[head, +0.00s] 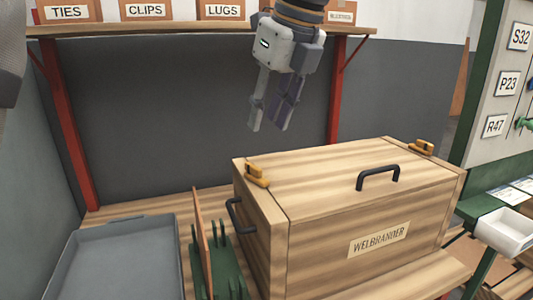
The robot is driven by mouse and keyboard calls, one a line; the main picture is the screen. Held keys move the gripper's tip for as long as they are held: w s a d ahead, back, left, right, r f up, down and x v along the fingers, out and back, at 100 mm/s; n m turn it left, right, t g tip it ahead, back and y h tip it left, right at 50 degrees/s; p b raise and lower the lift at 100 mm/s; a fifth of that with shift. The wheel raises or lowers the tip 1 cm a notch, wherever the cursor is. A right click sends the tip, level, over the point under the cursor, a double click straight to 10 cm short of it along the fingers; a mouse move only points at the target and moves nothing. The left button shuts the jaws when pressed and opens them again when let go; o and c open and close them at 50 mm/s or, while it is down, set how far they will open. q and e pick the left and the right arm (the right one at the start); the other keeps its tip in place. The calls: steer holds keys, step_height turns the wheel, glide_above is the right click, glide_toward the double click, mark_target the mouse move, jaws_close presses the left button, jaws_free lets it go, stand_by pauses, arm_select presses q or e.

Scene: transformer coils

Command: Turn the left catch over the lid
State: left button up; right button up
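The left catch (257,175), small and orange-yellow, sits at the lid's left end and looks lined up along the end edge rather than across the lid. A similar right catch (422,147) sits at the far right end. My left gripper (266,127) hangs above and behind the left catch, clear of the box, pointing down, fingers apart and empty. My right gripper is not in view.
A shelf (185,27) with labelled bins runs above, on red brackets. A grey tray (115,264) and a green rack (225,270) holding a brown board stand left of the box. A labelled panel and white bin (507,231) are at right.

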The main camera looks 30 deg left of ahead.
mark_target(252, 165)
arm_select(q)
steer(key=x, duration=1)
steer(key=shift+s+a, duration=0.1)
steer(key=shift+s, duration=0.1)
